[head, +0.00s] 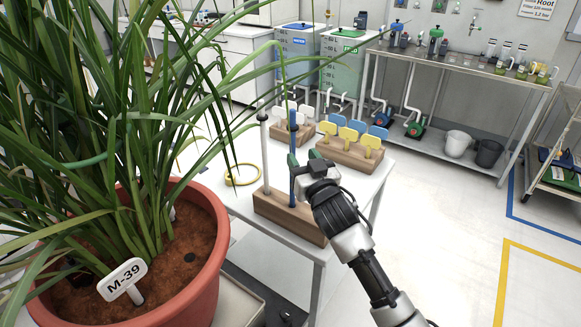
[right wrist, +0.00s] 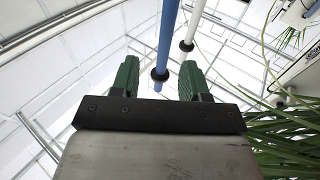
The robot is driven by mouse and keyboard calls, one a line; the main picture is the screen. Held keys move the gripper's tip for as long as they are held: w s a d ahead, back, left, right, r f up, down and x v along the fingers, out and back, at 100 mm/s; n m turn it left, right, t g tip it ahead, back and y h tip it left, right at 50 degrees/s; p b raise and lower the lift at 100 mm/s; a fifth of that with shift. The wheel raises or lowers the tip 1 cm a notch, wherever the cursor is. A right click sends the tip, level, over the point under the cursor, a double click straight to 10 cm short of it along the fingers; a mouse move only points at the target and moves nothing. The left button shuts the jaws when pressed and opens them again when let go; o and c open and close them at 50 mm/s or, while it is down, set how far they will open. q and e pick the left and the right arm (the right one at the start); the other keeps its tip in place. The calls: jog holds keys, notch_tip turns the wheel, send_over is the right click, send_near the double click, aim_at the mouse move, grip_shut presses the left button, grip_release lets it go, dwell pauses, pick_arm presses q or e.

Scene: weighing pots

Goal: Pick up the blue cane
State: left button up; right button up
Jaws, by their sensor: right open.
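The blue cane (head: 294,135) stands upright in a wooden block (head: 283,214) on a white table. A grey-white cane (head: 266,160) stands in the same block to its left. My right gripper (head: 304,165) is open at the blue cane, around its middle height. In the right wrist view the blue cane (right wrist: 168,35) runs down between the two green fingertips of the gripper (right wrist: 160,76), apart from both. Its dark ring shows between them. The grey-white cane (right wrist: 194,22) passes beyond the right fingertip. My left gripper is not in view.
A large potted plant (head: 205,262) labelled M-39 fills the left, its long leaves reaching over the table (head: 222,190). Wooden holders with yellow and blue tags (head: 348,135) and white tags (head: 305,111) stand behind the canes. A yellow ring (head: 242,183) lies left of them.

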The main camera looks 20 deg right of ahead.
aim_at(293, 147)
jog(key=w, duration=0.4)
jog(key=w+a+r, duration=0.1)
jog(key=w, duration=0.1)
jog(key=shift+w+r, duration=0.1)
jog(key=shift+w, duration=0.5)
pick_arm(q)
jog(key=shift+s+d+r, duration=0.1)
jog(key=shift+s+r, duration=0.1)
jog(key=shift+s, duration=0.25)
pick_arm(e)
grip_shut()
